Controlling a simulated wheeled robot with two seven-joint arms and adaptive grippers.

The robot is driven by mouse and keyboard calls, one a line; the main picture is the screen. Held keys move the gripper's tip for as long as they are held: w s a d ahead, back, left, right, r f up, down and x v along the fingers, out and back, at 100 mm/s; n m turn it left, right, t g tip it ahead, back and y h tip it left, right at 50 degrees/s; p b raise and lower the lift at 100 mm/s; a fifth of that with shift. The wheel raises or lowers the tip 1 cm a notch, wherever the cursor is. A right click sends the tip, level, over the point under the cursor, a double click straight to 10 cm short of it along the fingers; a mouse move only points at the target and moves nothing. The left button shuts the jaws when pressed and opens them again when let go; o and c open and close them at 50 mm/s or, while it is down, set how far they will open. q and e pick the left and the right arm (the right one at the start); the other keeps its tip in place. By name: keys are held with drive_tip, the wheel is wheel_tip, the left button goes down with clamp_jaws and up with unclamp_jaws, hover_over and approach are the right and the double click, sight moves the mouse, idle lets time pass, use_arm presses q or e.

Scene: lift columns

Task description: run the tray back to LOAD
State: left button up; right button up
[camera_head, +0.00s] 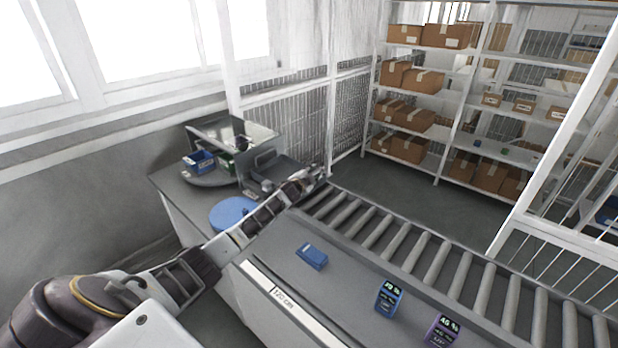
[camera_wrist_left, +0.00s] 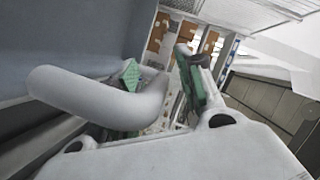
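A dark grey tray-like holder (camera_head: 283,172) with a raised back panel stands at the far end of the bench. I cannot tell for sure that it is the task's tray. No LOAD mark is readable. My left arm reaches across the bench, and its gripper (camera_head: 318,174) is just right of the holder, near the start of the rollers. In the left wrist view the two green-padded fingers (camera_wrist_left: 160,80) stand apart with a gap between them. A thick pale curved bar (camera_wrist_left: 95,95) partly covers one finger; what it belongs to is unclear. My right gripper is not in view.
Blue (camera_head: 199,162) and green (camera_head: 227,161) bins sit on a round grey plate at the back left. A roller conveyor (camera_head: 437,262) runs alongside.

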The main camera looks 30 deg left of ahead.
use_arm(q)
drive_tip(key=shift+s+a+f, duration=0.1)
drive_tip(key=shift+s+f, duration=0.05)
drive_tip(key=shift+s, duration=0.1)
drive_tip(key=shift+v, duration=1.6)
drive_tip(key=v, duration=0.8)
drive_tip(key=shift+r, duration=0.2)
drive_tip(key=shift+s+r, duration=0.1)
